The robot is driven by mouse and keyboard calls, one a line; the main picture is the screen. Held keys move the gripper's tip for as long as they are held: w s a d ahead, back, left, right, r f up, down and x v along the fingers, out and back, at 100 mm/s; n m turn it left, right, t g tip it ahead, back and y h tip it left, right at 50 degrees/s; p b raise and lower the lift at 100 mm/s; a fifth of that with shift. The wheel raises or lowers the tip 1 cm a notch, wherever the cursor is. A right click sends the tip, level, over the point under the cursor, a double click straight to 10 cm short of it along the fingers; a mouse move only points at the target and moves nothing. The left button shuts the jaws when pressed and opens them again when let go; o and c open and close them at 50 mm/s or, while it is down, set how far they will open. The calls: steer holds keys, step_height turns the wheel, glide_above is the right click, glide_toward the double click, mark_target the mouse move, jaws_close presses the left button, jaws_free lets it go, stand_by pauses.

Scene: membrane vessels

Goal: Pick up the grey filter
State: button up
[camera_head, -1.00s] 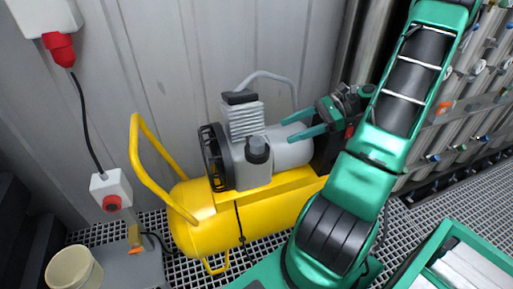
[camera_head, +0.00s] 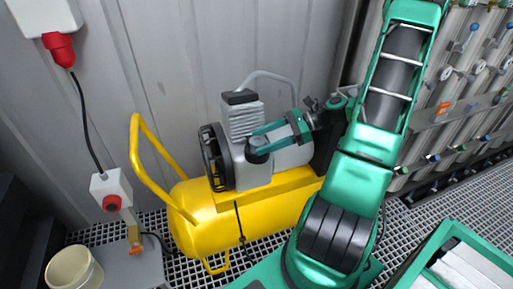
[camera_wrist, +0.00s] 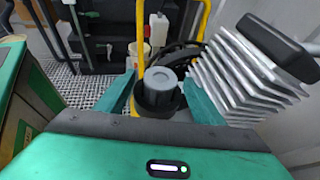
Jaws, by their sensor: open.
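The grey filter (camera_head: 258,156) is a short dark cylinder standing upright on the yellow compressor (camera_head: 215,222), right of the black fan guard. In the wrist view the filter (camera_wrist: 161,78) shows its round grey top and black lower body. My gripper (camera_head: 252,141) is at the filter with its green fingers spread. In the wrist view one finger lies on each side of the filter, with my gripper (camera_wrist: 158,92) open around it. I cannot tell whether a finger touches it. The near finger partly hides the filter in the head view.
The finned cylinder head (camera_wrist: 245,68) stands close to the right finger in the wrist view. A yellow handle (camera_head: 140,170) rises at the compressor's left. A cream bucket (camera_head: 73,271) stands at lower left.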

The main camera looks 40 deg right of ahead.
steer(key=c, duration=1.1)
